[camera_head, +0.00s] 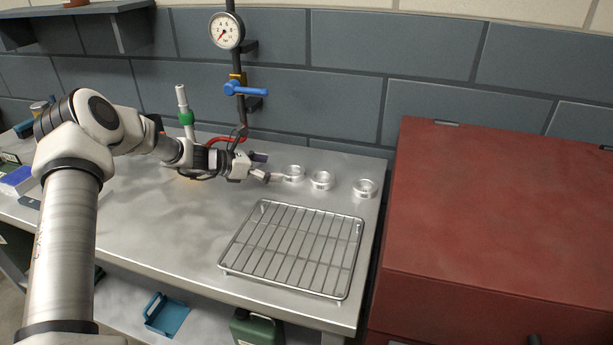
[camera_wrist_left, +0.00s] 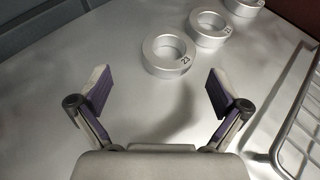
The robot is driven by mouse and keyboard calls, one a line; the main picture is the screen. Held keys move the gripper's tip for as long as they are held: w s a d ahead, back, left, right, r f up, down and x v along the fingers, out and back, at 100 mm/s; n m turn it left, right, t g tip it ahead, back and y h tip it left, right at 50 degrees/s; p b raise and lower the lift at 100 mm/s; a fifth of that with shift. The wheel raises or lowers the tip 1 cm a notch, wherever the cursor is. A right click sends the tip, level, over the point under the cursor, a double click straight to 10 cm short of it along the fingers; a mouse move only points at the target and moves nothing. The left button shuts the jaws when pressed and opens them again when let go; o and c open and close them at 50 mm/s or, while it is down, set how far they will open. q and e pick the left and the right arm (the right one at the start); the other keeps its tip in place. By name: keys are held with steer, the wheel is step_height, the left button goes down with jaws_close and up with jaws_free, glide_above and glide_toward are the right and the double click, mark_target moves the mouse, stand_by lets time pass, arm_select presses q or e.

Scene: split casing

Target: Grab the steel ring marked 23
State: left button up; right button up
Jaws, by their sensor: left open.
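Several steel rings stand in a row on the metal bench. The nearest to my left gripper, a ring marked 23 (camera_wrist_left: 165,69), lies flat in the left wrist view and also shows in the head view (camera_head: 294,178). A second ring (camera_wrist_left: 208,41) has a mark too small to read surely; it is the middle ring in the head view (camera_head: 321,186). A third ring (camera_head: 365,194) is partly cut off in the left wrist view (camera_wrist_left: 243,11). My left gripper (camera_head: 263,167) is open and empty, its fingers (camera_wrist_left: 158,84) short of the marked ring and spread wider than it. My right gripper is not visible.
A wire rack (camera_head: 293,248) stands on the bench in front of the rings. A red cabinet (camera_head: 490,220) is to the right. Behind are a pipe with a gauge (camera_head: 227,31) and blue valve handle (camera_head: 245,90). The bench (camera_head: 180,235) left of the rack is clear.

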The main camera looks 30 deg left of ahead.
mark_target(300, 170)
arm_select(q)
steer(key=shift+w+d, duration=0.35)
steer(key=shift+d, duration=0.3)
steer(key=shift+w+d, duration=0.3)
steer(key=shift+d, duration=0.3)
steer(key=x, duration=0.3)
steer(key=p+x, duration=0.1)
steer(key=shift+w+a+f, duration=0.1)
steer(key=shift+w+f, duration=0.2)
steer(key=shift+f, duration=0.05)
steer(key=shift+s+r, duration=0.25)
steer(key=shift+s, duration=0.05)
steer(key=c, duration=1.7)
steer(key=shift+o, duration=0.2)
